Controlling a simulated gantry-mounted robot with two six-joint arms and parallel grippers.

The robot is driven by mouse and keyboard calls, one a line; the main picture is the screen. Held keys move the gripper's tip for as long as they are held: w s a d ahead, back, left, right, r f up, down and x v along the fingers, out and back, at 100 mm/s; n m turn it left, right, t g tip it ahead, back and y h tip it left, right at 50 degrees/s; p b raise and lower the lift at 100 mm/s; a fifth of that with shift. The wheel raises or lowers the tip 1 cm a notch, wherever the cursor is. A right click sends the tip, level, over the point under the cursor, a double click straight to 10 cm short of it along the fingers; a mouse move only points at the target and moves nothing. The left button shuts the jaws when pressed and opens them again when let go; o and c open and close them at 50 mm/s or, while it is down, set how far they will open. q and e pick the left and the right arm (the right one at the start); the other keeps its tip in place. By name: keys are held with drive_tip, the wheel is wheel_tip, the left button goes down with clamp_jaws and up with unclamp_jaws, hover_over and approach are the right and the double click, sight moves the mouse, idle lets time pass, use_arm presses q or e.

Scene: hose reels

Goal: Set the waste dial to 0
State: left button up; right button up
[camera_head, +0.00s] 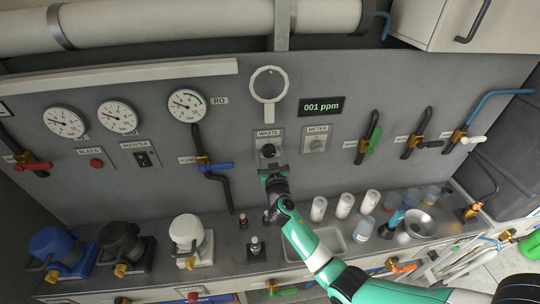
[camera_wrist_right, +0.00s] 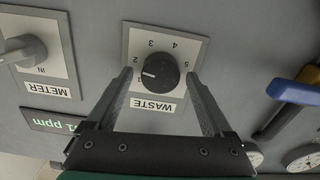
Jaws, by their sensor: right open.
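The waste dial is a round black knob (camera_wrist_right: 157,70) on a pale square plate labelled WASTE, seen upside down in the right wrist view. Numbers 1 to 5 ring it, and its white mark points near the 1. No 0 is readable. In the head view the dial (camera_head: 268,150) sits on the panel below the ring-shaped holder. My right gripper (camera_head: 270,166) is at the dial. In the wrist view its open fingers (camera_wrist_right: 159,76) appear on either side of the knob, with gaps; whether they touch it cannot be told. My left gripper is not in view.
The METER switch (camera_head: 317,143) is just right of the dial, under a display (camera_head: 322,106) reading 001 ppm. A blue-handled valve (camera_head: 213,166) is to the left.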

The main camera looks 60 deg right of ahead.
clamp_jaws()
idle(0.3)
drive_tip(key=n+b, duration=0.1)
drive_tip(key=n, duration=0.3)
drive_tip(key=shift+w+a+n, duration=0.1)
drive_tip(key=shift+n, duration=0.2)
drive_tip(key=n, duration=0.4)
drive_tip(key=shift+n, duration=0.3)
drive_tip(key=n+p, duration=0.1)
drive_tip(key=n, duration=0.4)
drive_tip(key=shift+w+a, duration=0.1)
drive_tip(key=n, duration=0.2)
drive_tip(key=n+p, duration=0.1)
drive_tip(key=n, duration=0.2)
drive_tip(key=shift+f+n, duration=0.2)
drive_tip(key=shift+n, duration=0.1)
